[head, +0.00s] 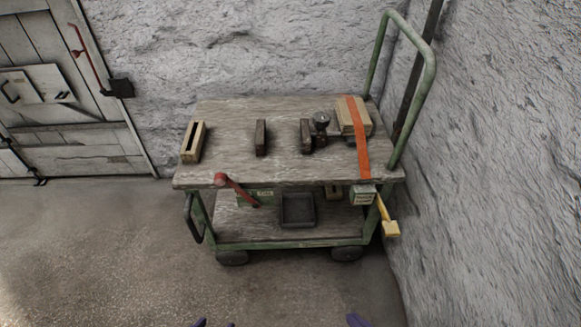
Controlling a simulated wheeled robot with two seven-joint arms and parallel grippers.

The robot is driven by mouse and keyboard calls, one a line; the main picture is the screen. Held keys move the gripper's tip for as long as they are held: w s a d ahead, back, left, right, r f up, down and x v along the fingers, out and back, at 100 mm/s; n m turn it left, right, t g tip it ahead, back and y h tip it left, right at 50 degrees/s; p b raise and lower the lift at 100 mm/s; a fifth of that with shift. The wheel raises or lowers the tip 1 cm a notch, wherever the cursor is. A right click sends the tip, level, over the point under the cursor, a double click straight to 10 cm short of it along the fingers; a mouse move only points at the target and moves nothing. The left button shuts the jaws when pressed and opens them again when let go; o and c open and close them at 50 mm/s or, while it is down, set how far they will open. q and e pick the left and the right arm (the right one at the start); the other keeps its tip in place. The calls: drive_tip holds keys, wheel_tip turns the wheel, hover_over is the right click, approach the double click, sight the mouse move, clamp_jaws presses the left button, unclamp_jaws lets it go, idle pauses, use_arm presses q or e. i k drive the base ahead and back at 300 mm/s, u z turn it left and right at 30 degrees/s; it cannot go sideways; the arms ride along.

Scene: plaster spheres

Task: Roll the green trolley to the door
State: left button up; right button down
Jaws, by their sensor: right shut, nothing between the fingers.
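The green trolley (232,242) stands upright on the floor against the rough wall. It has a grey wooden top deck, a lower shelf, dark wheels and a tall green push handle (428,75) at its right end. The wooden door (65,137) is at the far left and looks closed. My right gripper (358,320) barely shows at the bottom edge, shut and empty, apart from the trolley. Small dark purple tips of my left gripper (214,323) show at the bottom edge; most of it is cut off.
On the deck are a slotted wooden block (192,142), dark blocks (261,138) and a wooden box under an orange strap (357,138). A grey tray (298,209) sits below. Floor at left is clear.

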sight(256, 140)
drive_tip(key=u, duration=0.05)
drive_tip(key=k, duration=1)
drive_tip(key=z, duration=0.5)
drive_tip(key=i, duration=1.4)
drive_tip(key=u, duration=0.6)
